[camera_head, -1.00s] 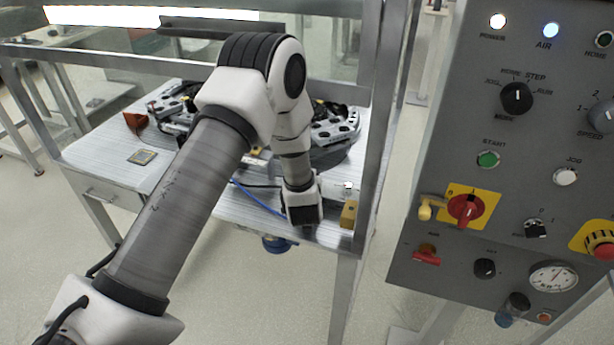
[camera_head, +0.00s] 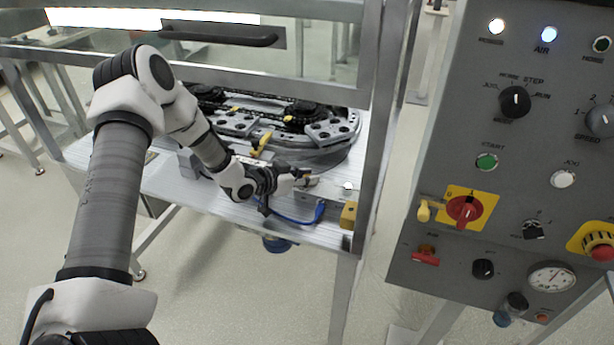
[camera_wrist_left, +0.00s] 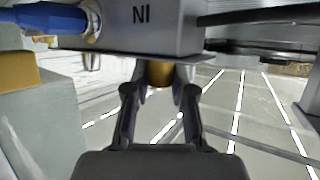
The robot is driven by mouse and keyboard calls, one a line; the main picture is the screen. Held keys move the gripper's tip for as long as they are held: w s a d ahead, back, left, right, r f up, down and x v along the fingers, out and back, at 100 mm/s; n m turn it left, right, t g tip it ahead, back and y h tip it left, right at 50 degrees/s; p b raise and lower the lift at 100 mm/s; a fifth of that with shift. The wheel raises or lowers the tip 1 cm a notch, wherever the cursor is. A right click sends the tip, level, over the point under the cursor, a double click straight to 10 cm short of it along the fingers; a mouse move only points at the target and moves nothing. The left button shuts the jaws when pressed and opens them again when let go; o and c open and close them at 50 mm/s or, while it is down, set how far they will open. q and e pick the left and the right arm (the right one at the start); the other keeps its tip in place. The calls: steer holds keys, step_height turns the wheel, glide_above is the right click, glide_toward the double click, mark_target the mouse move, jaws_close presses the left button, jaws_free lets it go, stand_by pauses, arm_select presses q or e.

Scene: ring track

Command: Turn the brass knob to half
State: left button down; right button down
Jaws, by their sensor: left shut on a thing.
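The brass knob (camera_wrist_left: 159,73) shows in the left wrist view, under a grey block (camera_wrist_left: 135,35) with upside-down or turned lettering. My left gripper (camera_wrist_left: 160,92) has one finger on each side of the knob and is shut on it. In the head view my left gripper (camera_head: 296,178) reaches right, low over the front part of the table; I cannot make out the knob there. How far the knob is turned cannot be told. My right gripper is in neither view.
A blue hose (camera_head: 302,219) lies near the gripper and a yellow block (camera_head: 348,215) stands at the table's front right. The ring track (camera_head: 330,130) is behind. A metal post (camera_head: 378,130) and a control panel (camera_head: 530,130) stand to the right.

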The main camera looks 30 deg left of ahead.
arm_select(q)
steer(key=shift+m+g+h, duration=0.6)
steer(key=shift+m+h, duration=0.4)
steer(key=c, duration=1)
jaws_free()
steer(key=shift+w+f+h, duration=0.1)
steer(key=shift+h, duration=0.2)
steer(key=shift+o, duration=0.2)
steer(key=v, duration=0.7)
steer(key=shift+a+r, duration=0.1)
steer(key=shift+r, duration=0.1)
steer(key=shift+s, duration=0.25)
